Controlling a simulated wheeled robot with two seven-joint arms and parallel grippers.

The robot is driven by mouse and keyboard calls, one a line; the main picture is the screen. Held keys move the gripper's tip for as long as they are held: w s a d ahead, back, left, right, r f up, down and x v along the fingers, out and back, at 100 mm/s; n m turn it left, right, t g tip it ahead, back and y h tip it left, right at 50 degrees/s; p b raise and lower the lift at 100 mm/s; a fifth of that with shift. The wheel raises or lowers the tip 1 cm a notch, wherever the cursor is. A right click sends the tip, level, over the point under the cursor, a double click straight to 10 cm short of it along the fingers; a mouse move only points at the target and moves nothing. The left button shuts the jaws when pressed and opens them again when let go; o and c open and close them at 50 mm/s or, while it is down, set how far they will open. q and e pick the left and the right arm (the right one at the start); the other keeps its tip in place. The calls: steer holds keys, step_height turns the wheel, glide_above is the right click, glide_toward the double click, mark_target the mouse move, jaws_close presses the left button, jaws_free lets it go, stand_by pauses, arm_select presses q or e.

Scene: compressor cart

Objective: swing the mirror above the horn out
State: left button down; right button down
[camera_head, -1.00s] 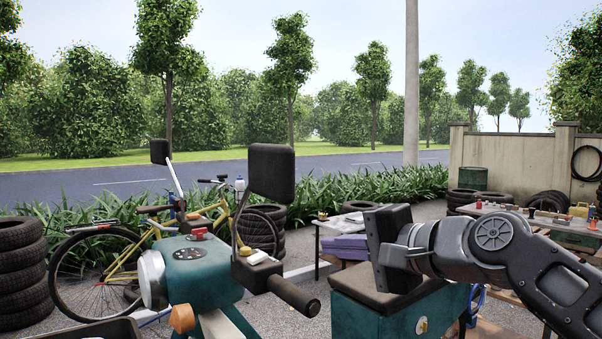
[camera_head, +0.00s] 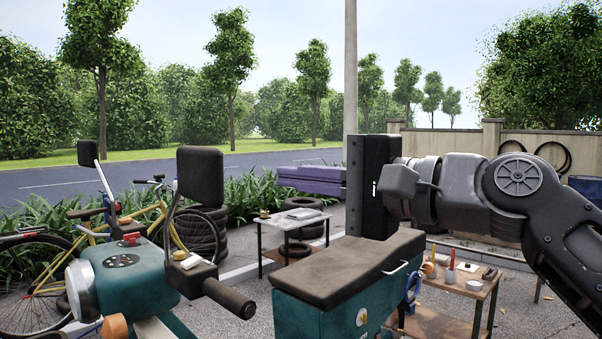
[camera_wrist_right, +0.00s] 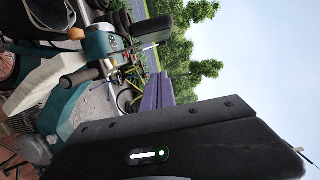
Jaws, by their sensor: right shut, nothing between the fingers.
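Two dark mirrors stand on stalks at the handlebar of the green cart. The nearer mirror (camera_head: 200,176) is upright above the right grip (camera_head: 229,299) and a small white-topped control (camera_head: 190,262). The farther mirror (camera_head: 88,153) is at the left. I cannot tell for certain which part is the horn. My right gripper (camera_head: 285,177) has purple fingers, shut and empty, pointing left at about the nearer mirror's height in the picture, apart from it. In the wrist view, the fingers (camera_wrist_right: 157,88) are below a dark mirror (camera_wrist_right: 152,29). My left gripper is out of view.
The brown seat (camera_head: 345,268) on a green body lies below my right arm. A small table (camera_head: 295,222) and stacked tyres (camera_head: 200,232) stand behind. A wooden bench (camera_head: 462,284) with tools is at the right. Air between the fingers and the nearer mirror looks clear.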

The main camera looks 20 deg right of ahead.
steer(key=w+a+p, duration=0.3)
steer(key=w+a, duration=0.2)
steer(key=a, duration=0.2)
steer(key=shift+a, duration=0.3)
steer(key=shift+s, duration=0.1)
